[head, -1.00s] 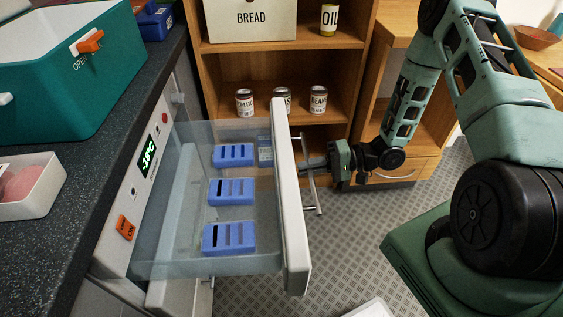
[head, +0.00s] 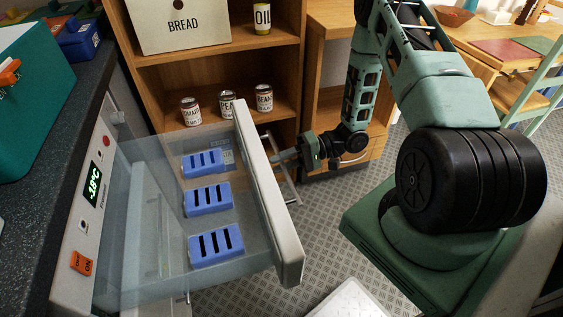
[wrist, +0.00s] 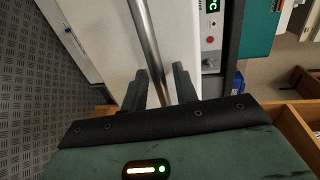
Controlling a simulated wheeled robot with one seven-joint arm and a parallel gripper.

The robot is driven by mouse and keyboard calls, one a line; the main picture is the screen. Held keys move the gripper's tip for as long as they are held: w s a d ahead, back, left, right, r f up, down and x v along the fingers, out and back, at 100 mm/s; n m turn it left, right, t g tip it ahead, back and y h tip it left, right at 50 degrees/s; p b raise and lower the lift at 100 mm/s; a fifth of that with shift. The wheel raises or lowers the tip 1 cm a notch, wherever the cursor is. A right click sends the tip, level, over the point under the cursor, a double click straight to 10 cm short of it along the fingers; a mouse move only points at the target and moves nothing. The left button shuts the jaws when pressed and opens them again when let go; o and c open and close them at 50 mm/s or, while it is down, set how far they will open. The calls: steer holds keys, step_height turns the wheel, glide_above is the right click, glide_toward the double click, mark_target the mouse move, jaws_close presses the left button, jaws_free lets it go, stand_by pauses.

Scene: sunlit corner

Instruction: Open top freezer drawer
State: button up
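The top freezer drawer (head: 120,262) is pulled well out of the freezer at the left. It has clear sides and a white front (head: 268,205). Several slotted blue blocks (head: 208,199) lie inside it. My gripper (head: 288,156) is at the metal bar handle (head: 290,190) on the outer face of the front. In the wrist view, the handle bar (wrist: 148,35) runs between the two dark fingers of my gripper (wrist: 165,72), which look closed around it. The exact finger contact is partly hidden.
The freezer's control panel (head: 92,190) shows a lit display. A shelf unit (head: 140,75) with cans and a bread box stands behind the drawer. A dark counter (head: 50,140) is at the left. Patterned floor (head: 320,240) is open right of the drawer.

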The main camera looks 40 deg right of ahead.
steer(key=v, duration=1.7)
steer(key=shift+d, duration=0.15)
